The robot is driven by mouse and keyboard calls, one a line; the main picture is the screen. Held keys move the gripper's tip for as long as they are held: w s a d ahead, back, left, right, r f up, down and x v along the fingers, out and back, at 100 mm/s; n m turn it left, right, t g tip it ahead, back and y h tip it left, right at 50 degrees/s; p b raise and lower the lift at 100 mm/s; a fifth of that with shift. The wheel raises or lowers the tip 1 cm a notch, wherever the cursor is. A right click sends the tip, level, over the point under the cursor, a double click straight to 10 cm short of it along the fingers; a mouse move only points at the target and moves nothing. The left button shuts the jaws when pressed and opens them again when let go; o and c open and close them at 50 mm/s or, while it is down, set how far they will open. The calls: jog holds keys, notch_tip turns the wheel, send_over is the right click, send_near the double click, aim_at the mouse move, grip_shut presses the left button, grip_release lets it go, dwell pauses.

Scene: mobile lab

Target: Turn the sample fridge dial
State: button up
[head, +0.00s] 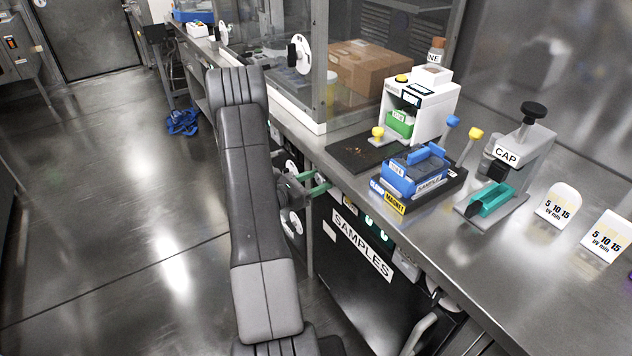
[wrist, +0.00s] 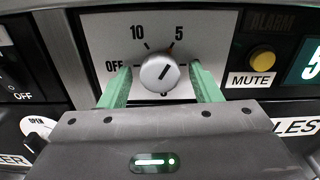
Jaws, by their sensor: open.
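The sample fridge dial (wrist: 160,73) is a round silver knob on a white plate marked OFF, 10 and 5. Its dark mark slants up to the right, towards the 5; markings below are partly hidden. My gripper (wrist: 161,82) is open, with one green finger on each side of the knob. I cannot tell whether the fingers touch it. In the head view my gripper (head: 312,184) is at the upper front of the black sample fridge (head: 345,275), labelled SAMPLES. There my arm and fingers hide the dial.
A yellow MUTE button (wrist: 262,59) and a green display (wrist: 313,62) sit right of the dial. Another knob (wrist: 38,128) is at lower left. The steel bench (head: 440,245) above carries a blue sample rack (head: 415,170) and a CAP device (head: 520,155). Open floor lies left.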

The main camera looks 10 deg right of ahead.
jog(key=c, duration=1)
jog(key=shift+f+b, duration=0.1)
jog(key=shift+b, duration=0.3)
jog(key=shift+f+m+b, duration=0.1)
jog(key=shift+m+b, duration=0.6)
jog(key=shift+b, duration=0.1)
jog(key=m+b, duration=0.4)
jog(key=b, duration=0.2)
jog(key=shift+f, duration=0.15)
jog(key=m+b, duration=0.4)
jog(key=b, duration=0.2)
jog(key=shift+b, duration=0.35)
jog(key=m+b, duration=0.2)
jog(key=b, duration=0.1)
jog(key=shift+r+m, duration=0.3)
